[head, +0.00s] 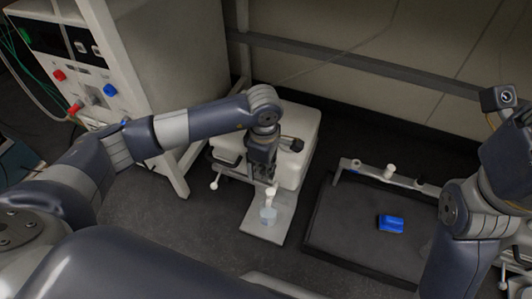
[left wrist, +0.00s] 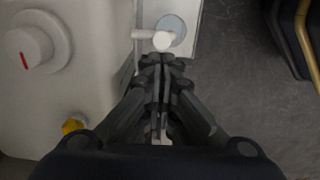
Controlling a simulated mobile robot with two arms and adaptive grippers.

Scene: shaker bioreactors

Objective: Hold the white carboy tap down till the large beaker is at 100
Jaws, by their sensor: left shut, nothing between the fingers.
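The white carboy (head: 300,160) is a pale, boxy body on the floor in the middle of the head view. Its small white tap (head: 270,192) sticks out low at the front, over the beaker (head: 268,214), a small bluish-grey cup on a pale plate. In the left wrist view, the tap (left wrist: 161,40) is just past my fingertips, with the beaker (left wrist: 176,25) beneath it. My left gripper (head: 270,178) points down, shut and empty, close to the tap; I cannot tell whether it touches. The beaker's level and marks are too small to read. My right gripper is out of view.
A pale cabinet (head: 150,85) with red and blue fittings stands at left. A dark platform (head: 345,235) with a blue block (head: 391,223) lies to the right. In the left wrist view, a red-marked knob (left wrist: 33,45) and a yellow fitting (left wrist: 73,125) show at left.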

